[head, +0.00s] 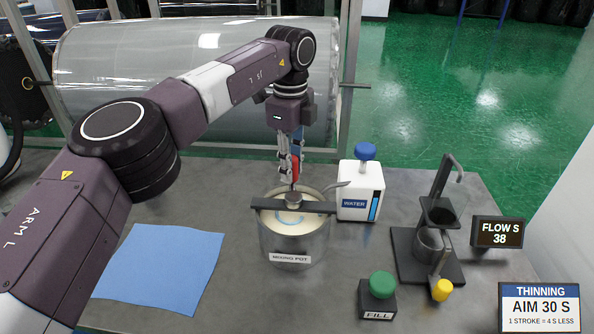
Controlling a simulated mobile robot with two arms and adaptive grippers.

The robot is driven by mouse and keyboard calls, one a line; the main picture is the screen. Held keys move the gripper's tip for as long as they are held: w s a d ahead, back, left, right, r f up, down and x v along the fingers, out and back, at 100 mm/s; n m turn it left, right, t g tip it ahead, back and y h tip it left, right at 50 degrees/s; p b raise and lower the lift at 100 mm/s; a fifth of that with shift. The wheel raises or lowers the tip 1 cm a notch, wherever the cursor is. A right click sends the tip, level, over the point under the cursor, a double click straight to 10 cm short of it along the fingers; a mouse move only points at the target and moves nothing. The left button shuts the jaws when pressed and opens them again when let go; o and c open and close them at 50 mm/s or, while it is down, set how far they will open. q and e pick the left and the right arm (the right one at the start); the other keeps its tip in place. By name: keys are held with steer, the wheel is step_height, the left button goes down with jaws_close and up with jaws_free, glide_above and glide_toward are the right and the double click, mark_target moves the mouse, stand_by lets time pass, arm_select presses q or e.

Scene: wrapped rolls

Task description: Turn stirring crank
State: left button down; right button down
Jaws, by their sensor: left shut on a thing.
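The metal pot (285,240) labelled "MIXING POT" stands on the grey table and holds a pale liquid with a light-blue ring on its surface. A dark bar (318,207) lies across its rim, with a round hub in the middle. The stirring crank's red handle (297,168) rises above the hub, mostly hidden by my fingers. My left gripper (293,172) points down over the pot and is shut on the crank handle. My right gripper is not in view.
A white water container (361,190) with a blue knob stands close right of the pot. Farther right are a dark stand (428,250), a yellow piece (442,290), a green FILL button (382,285), a display (500,233) reading 38 and an "AIM 30 S" sign (540,307). A blue cloth (160,268) lies left.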

arm_select(q)
steer(key=shift+a+r+n+b, duration=0.1)
steer(key=shift+a+n+b, duration=0.35)
steer(key=shift+n, duration=0.45)
steer(key=c, duration=1.7)
jaws_free()
steer(key=shift+o, duration=0.2)
steer(key=shift+r, duration=3.7)
